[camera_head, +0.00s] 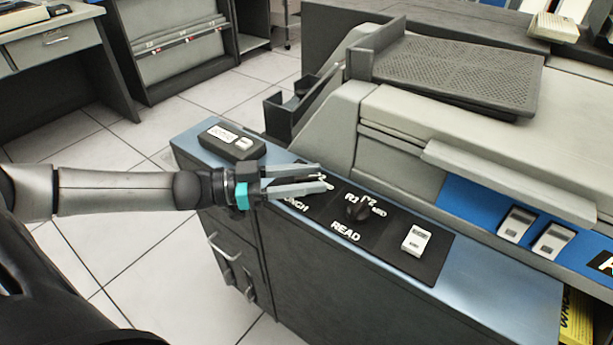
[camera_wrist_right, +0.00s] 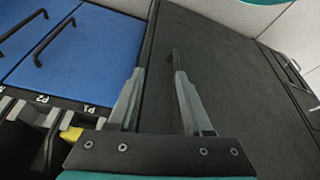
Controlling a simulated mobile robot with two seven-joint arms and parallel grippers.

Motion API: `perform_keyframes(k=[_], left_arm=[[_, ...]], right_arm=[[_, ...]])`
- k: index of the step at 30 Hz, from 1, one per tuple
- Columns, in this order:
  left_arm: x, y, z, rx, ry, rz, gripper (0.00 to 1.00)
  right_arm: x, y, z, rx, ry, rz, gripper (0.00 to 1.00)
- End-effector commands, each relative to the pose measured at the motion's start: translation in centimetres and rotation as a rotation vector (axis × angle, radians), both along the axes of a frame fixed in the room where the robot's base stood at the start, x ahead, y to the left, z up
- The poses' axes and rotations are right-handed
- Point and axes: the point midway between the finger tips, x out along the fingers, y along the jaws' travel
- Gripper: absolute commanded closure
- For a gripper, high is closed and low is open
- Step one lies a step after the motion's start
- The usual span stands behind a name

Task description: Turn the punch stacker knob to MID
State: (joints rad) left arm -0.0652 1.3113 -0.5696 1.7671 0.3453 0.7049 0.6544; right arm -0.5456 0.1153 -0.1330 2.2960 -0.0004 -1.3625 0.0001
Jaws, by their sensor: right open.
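The control panel (camera_head: 394,238) is a black plate on the blue desk top, with PUNCH and READ labels. My left gripper (camera_head: 326,177) is over the PUNCH part, its two fingers a little apart. The punch knob is hidden at the fingers; I cannot tell whether they grip it. The black READ knob (camera_head: 358,208) stands just right of the fingertips, with R1, R2 and MID marks around it. My right gripper (camera_wrist_right: 156,85) is open and empty in the right wrist view, in front of a dark cabinet panel.
A black box with a white switch (camera_head: 231,140) sits on the desk behind my left gripper. A white switch (camera_head: 416,240) is at the panel's right end. The beige machine (camera_head: 480,150) with its mesh tray (camera_head: 455,72) rises behind. Blue panels (camera_wrist_right: 75,50) are left in the wrist view.

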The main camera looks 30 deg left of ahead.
Motion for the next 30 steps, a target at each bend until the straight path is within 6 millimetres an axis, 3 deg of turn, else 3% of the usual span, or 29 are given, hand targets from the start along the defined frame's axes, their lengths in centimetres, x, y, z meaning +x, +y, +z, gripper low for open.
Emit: perform_keyframes(k=[14,30], left_arm=[[-0.4,0.5,0.0,0.002,0.003,0.002,0.55],[-4.5,5.3,0.1,0.002,0.003,0.002,0.55]], right_arm=[[0.0,0.0,0.1,0.001,-0.001,0.001,0.50],[-1.3,-0.1,-6.5,-0.012,0.098,0.004,0.50]])
